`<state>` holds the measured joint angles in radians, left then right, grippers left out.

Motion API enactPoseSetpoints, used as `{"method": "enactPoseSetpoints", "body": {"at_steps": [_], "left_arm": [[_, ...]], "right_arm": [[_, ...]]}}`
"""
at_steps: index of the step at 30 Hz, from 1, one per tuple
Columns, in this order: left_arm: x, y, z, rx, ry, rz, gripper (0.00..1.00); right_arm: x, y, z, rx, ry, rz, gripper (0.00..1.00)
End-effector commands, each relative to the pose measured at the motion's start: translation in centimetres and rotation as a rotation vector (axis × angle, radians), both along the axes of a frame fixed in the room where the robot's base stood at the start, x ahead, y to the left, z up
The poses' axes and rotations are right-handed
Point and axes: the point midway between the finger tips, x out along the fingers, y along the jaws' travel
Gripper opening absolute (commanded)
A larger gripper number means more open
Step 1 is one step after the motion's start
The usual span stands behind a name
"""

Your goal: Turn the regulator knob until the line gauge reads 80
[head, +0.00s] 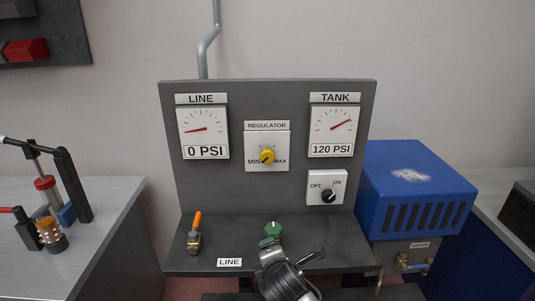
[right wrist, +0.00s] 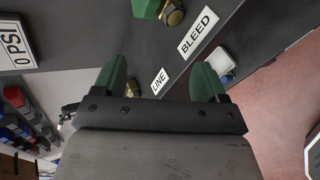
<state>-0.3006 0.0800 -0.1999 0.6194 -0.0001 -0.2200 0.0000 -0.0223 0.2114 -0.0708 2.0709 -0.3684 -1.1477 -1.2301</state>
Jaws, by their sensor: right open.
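The line gauge (head: 203,132) is at the upper left of the grey panel and reads 0 PSI; it is partly visible in the right wrist view (right wrist: 14,45). The yellow regulator knob (head: 267,156) is at the panel's middle, with its pointer towards MIN at the lower left. My right gripper (head: 291,254) is in front of the shelf, below the knob and apart from it. Its green fingers (right wrist: 160,82) are spread in the right wrist view, with nothing held between them. My left gripper is not in view.
The tank gauge (head: 332,132) reads 120 PSI. A black switch knob (head: 328,196) sits below it. An orange-handled valve (head: 195,232) and a green-knobbed valve (head: 273,230) stand up from the shelf (head: 330,262). A blue slotted box (head: 413,190) is at the right.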

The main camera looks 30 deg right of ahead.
Motion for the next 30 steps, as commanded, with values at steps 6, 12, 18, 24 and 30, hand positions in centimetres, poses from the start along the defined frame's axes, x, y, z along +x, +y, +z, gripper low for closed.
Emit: {"method": "enactPoseSetpoints", "body": {"at_steps": [6,12,18,24,30], "left_arm": [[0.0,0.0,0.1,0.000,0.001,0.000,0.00],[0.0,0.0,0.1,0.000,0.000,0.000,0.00],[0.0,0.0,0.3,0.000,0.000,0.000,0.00],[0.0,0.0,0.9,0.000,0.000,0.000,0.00],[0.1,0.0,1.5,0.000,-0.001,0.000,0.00]], "right_arm": [[7.9,-4.3,9.0,-0.641,-0.013,0.148,0.73],[11.2,-6.3,14.2,-1.011,0.044,0.177,0.73],[12.3,-7.1,15.6,-1.108,0.067,0.180,0.73],[14.4,-8.3,15.6,-1.103,0.069,0.181,0.73],[17.3,-10.1,15.6,-1.102,0.069,0.181,0.73]]}}
